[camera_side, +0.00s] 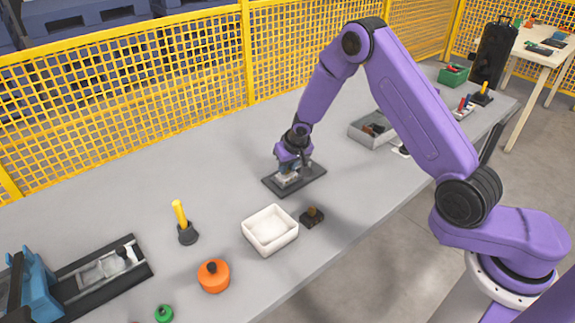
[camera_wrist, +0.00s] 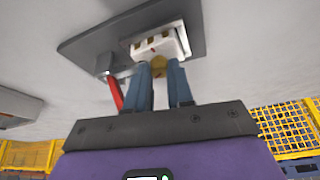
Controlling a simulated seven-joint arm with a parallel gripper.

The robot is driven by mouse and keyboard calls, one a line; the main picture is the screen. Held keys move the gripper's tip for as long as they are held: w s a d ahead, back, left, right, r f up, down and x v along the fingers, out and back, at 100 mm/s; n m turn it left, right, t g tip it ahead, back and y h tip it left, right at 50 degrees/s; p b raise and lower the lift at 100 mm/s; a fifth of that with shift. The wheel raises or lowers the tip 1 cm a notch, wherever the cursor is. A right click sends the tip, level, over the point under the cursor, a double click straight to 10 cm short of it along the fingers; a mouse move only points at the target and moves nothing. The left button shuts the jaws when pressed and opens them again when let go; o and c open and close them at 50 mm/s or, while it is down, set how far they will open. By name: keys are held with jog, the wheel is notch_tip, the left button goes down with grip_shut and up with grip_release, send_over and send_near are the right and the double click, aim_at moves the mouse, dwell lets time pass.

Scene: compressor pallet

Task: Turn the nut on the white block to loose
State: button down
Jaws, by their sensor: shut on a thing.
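A brass-coloured nut (camera_wrist: 158,69) shows at the block between the blue fingers of my gripper (camera_wrist: 160,72). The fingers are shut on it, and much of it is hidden. A red handle (camera_wrist: 116,92) with a grey end is beside the left finger. In the side view my gripper (camera_side: 288,169) points down at the white block (camera_side: 286,181) on the dark plate (camera_side: 313,176); the nut is hidden there.
A white tray (camera_side: 290,237) and a small dark block with a brown top (camera_side: 312,215) stand in front of the plate. A yellow-handled tool (camera_side: 181,216) and an orange round part (camera_side: 213,278) are to the left. A grey bin (camera_side: 358,137) is behind right. Yellow mesh fencing (camera_side: 190,60) runs behind.

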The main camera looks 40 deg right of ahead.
jog(key=c, duration=1)
grip_release()
jog(key=m+h, duration=0.1)
jog(key=m, duration=0.2)
jog(key=shift+a, duration=0.15)
jog(key=shift+g, duration=0.3)
jog(key=v, duration=1.7)
jog(key=shift+a+r, duration=0.15)
jog(key=shift+w, duration=0.15)
jog(key=shift+s, duration=0.2)
